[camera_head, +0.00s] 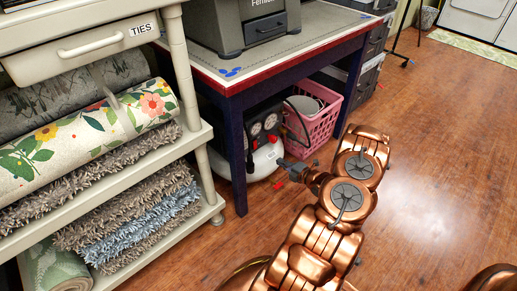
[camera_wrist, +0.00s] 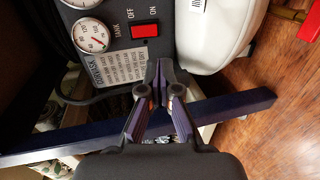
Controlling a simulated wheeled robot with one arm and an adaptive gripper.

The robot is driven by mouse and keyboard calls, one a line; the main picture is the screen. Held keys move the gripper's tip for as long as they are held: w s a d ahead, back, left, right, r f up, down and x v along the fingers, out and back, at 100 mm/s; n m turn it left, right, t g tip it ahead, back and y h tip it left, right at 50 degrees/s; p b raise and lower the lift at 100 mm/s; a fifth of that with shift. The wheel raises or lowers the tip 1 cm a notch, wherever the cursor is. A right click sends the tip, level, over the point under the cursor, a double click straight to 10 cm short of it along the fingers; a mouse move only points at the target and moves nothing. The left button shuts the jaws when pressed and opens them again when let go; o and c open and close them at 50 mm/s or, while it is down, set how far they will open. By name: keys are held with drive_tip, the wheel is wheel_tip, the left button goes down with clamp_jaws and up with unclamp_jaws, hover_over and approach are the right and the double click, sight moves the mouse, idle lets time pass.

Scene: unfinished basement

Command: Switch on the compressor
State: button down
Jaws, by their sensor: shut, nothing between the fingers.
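The compressor stands on the floor under the workbench, its white tank (camera_head: 265,160) and round gauges showing in the head view. In the wrist view its dark control panel (camera_wrist: 185,12) has two gauges (camera_wrist: 90,36), a label plate and a red switch (camera_wrist: 145,30) between the words OFF and ON. I cannot tell which side of the switch is pressed in. My gripper (camera_wrist: 160,68) is shut and empty, its tips just below the switch in the picture and seemingly apart from it. In the head view my gripper (camera_head: 285,166) is in front of the compressor.
A dark blue workbench leg (camera_head: 236,160) stands left of the compressor; a leg (camera_wrist: 238,106) also crosses behind my gripper in the wrist view. A pink basket (camera_head: 316,122) is right of the compressor. A shelf with rolled rugs (camera_head: 205,150) is at left. The floor at right is clear.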

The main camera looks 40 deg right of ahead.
drive_tip(key=shift+s+a+t, duration=0.3)
drive_tip(key=shift+s+t, duration=0.1)
drive_tip(key=shift+t, duration=0.1)
drive_tip(key=shift+d, duration=0.1)
drive_tip(key=b, duration=0.3)
approach(255, 144)
drive_tip(key=w+f, duration=0.1)
drive_tip(key=w, duration=0.1)
drive_tip(key=w+f, duration=0.1)
drive_tip(key=w, duration=0.1)
drive_tip(key=w+f, duration=0.1)
drive_tip(key=shift+w+d+f, duration=0.15)
drive_tip(key=shift+w, duration=0.8)
